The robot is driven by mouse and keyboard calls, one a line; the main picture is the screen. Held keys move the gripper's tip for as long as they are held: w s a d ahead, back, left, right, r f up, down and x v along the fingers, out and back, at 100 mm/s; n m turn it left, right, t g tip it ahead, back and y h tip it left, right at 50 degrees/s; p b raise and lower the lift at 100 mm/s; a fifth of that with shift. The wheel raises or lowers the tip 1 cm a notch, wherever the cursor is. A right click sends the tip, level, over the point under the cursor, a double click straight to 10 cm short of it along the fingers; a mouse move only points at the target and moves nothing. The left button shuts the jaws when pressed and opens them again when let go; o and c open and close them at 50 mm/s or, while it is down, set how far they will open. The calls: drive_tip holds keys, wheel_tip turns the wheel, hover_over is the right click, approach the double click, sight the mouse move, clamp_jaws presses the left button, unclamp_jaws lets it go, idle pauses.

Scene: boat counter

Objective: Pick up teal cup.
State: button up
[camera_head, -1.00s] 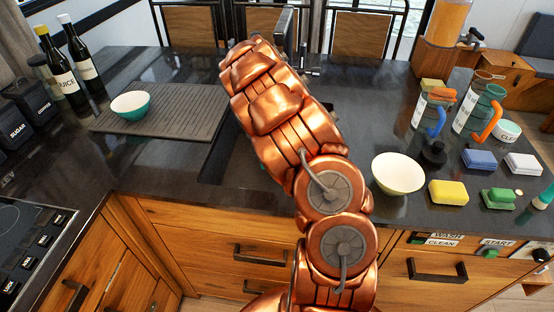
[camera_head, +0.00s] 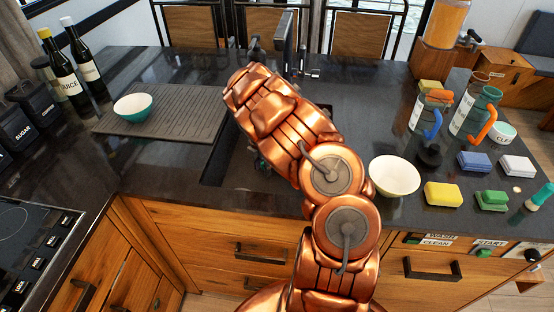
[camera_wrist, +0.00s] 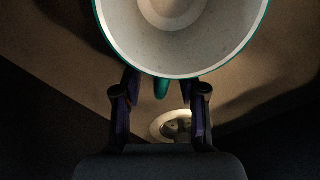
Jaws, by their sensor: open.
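The teal cup (camera_wrist: 185,70) shows in the wrist view at the top, with a pale speckled inside and a teal rim. Its short teal handle (camera_wrist: 161,88) points down toward my gripper. My gripper (camera_wrist: 161,100) is open, with one finger on each side of the handle; I cannot tell whether either touches it. The cup is in the sink, near the round drain (camera_wrist: 172,126). In the head view my copper arm reaches into the sink and hides the cup and most of the gripper.
A teal-and-white bowl (camera_head: 133,107) sits on the ribbed drying mat (camera_head: 185,127) at left. A cream bowl (camera_head: 394,176), a yellow sponge (camera_head: 444,195) and bottles stand right of the sink. The faucet (camera_head: 285,45) rises behind it.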

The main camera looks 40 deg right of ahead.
clamp_jaws()
drive_tip(key=shift+r, duration=0.1)
idle(0.7)
